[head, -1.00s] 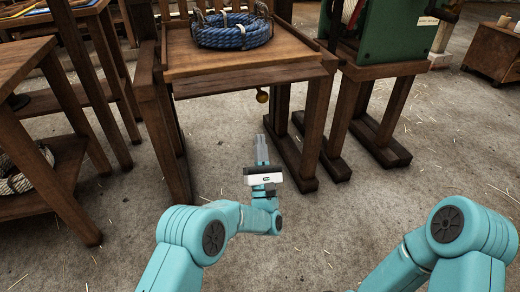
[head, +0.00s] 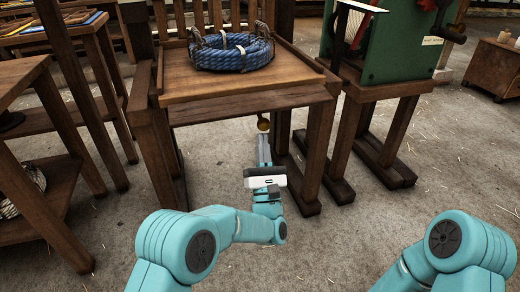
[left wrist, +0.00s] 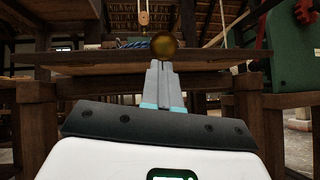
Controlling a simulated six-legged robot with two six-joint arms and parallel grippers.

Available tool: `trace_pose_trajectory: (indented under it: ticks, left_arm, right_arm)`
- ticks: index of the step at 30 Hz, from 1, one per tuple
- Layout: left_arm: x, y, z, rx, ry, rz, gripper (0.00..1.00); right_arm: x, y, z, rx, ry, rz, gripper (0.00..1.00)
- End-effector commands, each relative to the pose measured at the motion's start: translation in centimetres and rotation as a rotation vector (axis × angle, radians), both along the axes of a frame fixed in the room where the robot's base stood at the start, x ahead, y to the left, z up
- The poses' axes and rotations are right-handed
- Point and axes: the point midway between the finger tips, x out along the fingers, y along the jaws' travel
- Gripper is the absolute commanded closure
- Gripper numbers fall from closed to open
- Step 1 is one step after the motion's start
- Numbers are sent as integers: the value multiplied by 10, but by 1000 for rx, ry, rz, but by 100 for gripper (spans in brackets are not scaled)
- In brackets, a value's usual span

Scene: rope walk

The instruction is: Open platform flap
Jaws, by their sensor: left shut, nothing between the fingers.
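The platform flap (head: 245,88) is a brown wooden board at the front of a wooden stand, with a raised front edge. A round brass knob (head: 263,124) hangs below its front edge; the knob also shows in the left wrist view (left wrist: 164,46). My left gripper (head: 263,140) is shut and empty, its fingertips just below the knob. In the left wrist view the fingertips (left wrist: 160,64) are close under the knob; I cannot tell whether they touch it. My right gripper is not in view; only part of my right arm shows at lower right.
A coil of blue rope (head: 232,52) lies on the platform. Wooden shelves (head: 40,180) stand at the left, and a green machine (head: 405,45) stands on a wooden trestle (head: 375,140) at the right. The floor (head: 400,210) in front is clear.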

Motion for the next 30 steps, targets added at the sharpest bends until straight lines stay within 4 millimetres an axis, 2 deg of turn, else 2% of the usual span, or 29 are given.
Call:
trace_pose_trajectory:
  ticks: [10,15,19,24,30]
  left_arm:
    - [-1,0,4,-3,7,-1,100]
    - [-5,-2,28,-52,159,-3,100]
    - [-8,-2,38,-101,310,-1,100]
    - [-9,-2,38,-138,419,0,100]
    - [-9,-3,35,-140,428,0,100]
  right_arm:
    - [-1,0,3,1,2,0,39]
    - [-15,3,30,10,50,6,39]
    - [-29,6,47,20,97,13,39]
    - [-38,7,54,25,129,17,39]
    - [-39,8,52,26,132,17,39]
